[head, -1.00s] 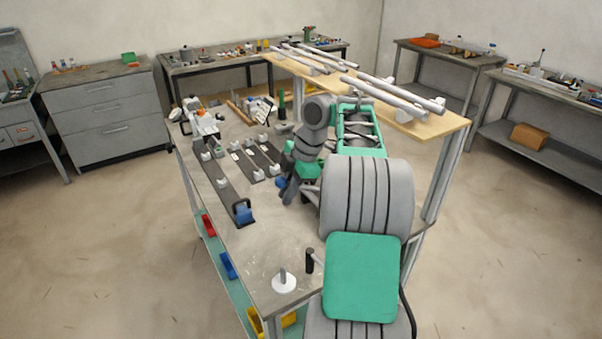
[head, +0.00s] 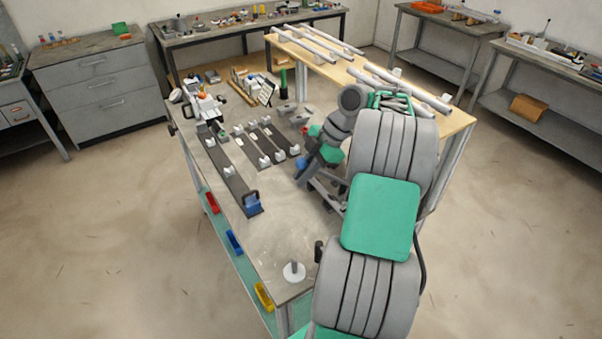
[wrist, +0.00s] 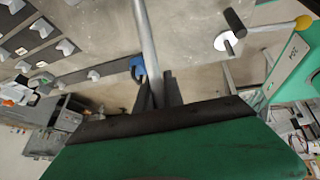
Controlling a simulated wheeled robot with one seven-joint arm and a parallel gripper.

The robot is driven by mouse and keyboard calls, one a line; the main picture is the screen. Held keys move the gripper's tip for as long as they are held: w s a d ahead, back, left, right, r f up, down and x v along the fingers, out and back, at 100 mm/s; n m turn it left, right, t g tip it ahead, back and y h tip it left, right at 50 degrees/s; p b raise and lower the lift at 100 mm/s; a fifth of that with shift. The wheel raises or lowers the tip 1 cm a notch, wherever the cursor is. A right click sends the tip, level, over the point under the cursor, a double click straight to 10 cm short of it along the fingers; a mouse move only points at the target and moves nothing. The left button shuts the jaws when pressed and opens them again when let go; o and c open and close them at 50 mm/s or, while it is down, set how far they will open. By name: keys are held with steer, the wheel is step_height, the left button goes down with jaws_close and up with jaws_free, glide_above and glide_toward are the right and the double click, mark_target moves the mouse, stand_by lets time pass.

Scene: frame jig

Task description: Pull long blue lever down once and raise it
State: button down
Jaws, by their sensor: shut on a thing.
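A blue lever-like part (head: 252,203) with a dark loop handle stands at the near end of the long dark rail (head: 226,165) on the workbench. In the wrist view a blue part (wrist: 137,65) shows just beyond my finger; I cannot tell whether they touch. My gripper (wrist: 157,92) is shut on a grey tube (wrist: 147,40), which runs away from the fingers to the top of the wrist view. In the head view my arm hides the fingertips, above the bench's right side.
Shorter rails with white blocks (head: 266,140) lie beside the long rail. A white disc with a post (head: 294,271) stands at the near bench corner. Several grey tubes (head: 405,87) rest on the wooden table behind. The bench between rail and disc is clear.

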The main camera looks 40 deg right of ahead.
steer(key=c, duration=1.5)
jaws_free()
steer(key=shift+o, duration=0.2)
steer(key=shift+d+r, duration=0.1)
steer(key=p+v, duration=0.4)
steer(key=v, duration=0.3)
steer(key=shift+d+r, duration=0.15)
steer(key=shift+r, duration=0.1)
steer(key=shift+s, duration=0.1)
